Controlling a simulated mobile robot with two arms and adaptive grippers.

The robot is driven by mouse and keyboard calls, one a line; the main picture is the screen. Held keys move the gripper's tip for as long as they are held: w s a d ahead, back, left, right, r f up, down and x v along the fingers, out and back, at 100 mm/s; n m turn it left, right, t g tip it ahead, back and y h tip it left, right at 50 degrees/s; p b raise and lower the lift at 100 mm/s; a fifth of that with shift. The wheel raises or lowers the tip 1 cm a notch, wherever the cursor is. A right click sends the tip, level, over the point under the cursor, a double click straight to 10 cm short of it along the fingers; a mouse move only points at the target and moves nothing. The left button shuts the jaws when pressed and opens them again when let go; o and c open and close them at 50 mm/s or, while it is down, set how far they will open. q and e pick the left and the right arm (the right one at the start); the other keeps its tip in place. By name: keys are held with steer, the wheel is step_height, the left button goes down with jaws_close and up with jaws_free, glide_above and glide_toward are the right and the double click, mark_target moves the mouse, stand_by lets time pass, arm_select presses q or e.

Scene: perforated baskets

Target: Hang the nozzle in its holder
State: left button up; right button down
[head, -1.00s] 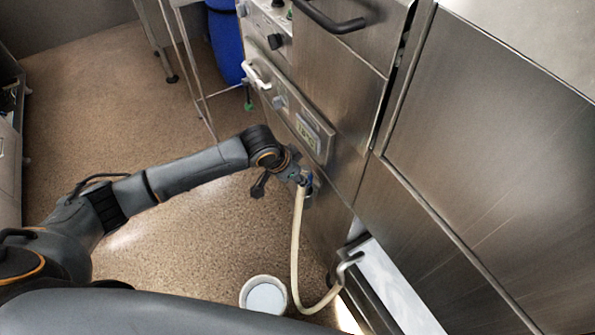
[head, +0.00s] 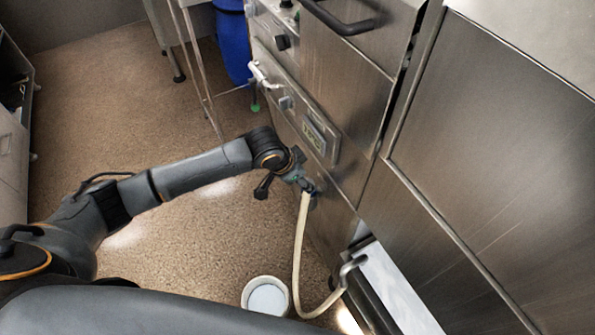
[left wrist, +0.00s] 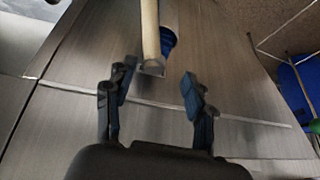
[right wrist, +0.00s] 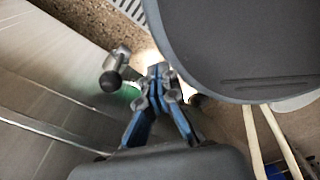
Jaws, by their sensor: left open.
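The cream hose (head: 298,240) rises from the floor to my left gripper (head: 308,188) beside the steel machine's front. In the left wrist view, the hose (left wrist: 150,25) ends in a grey nozzle end (left wrist: 152,68) against a blue cup-like holder (left wrist: 169,38). I cannot tell whether the nozzle sits inside the holder or in front of it. My left gripper (left wrist: 155,92) is open, with its fingers on either side below the nozzle end and apart from it. My right gripper (right wrist: 158,84) is shut, with nothing visible between its fingertips; it is outside the head view.
A bent metal pipe (head: 350,268) stands at the machine's lower edge. A white bucket (head: 284,302) is on the floor beside the hose. A metal pipe piece (right wrist: 116,66) is close to my right gripper. Open floor (head: 190,235) lies left of the machine.

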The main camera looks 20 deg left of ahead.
arm_select(q)
steer(key=v, duration=1.2)
steer(key=w+a+f+n+t, duration=0.1)
steer(key=w+a+f+n, duration=0.15)
steer(key=f, duration=0.45)
steer(key=w+a+f+n, duration=0.1)
steer(key=w+f, duration=0.2)
steer(key=f, duration=0.4)
steer(key=s+a+f+n+y, duration=0.15)
steer(key=s+f, duration=0.25)
steer(key=f, duration=0.4)
steer(key=s+a+f, duration=0.3)
steer(key=s+f, duration=0.2)
steer(key=f, duration=0.3)
steer(key=s+a+f+n+y, duration=0.15)
steer(key=s+f, duration=0.25)
steer(key=f, duration=0.4)
steer(key=s+f+g, duration=0.1)
steer(key=s+f, duration=0.3)
steer(key=s, duration=0.7)
steer(key=s+d+f+g, duration=0.1)
steer(key=s+f, duration=0.4)
steer(key=s, duration=0.5)
steer(key=s+f+g, duration=0.2)
steer(key=s+f, duration=0.2)
steer(key=s, duration=0.7)
steer(key=shift+s+d+f, duration=0.2)
steer(key=shift+s+d, duration=0.1)
steer(key=shift+d, duration=0.05)
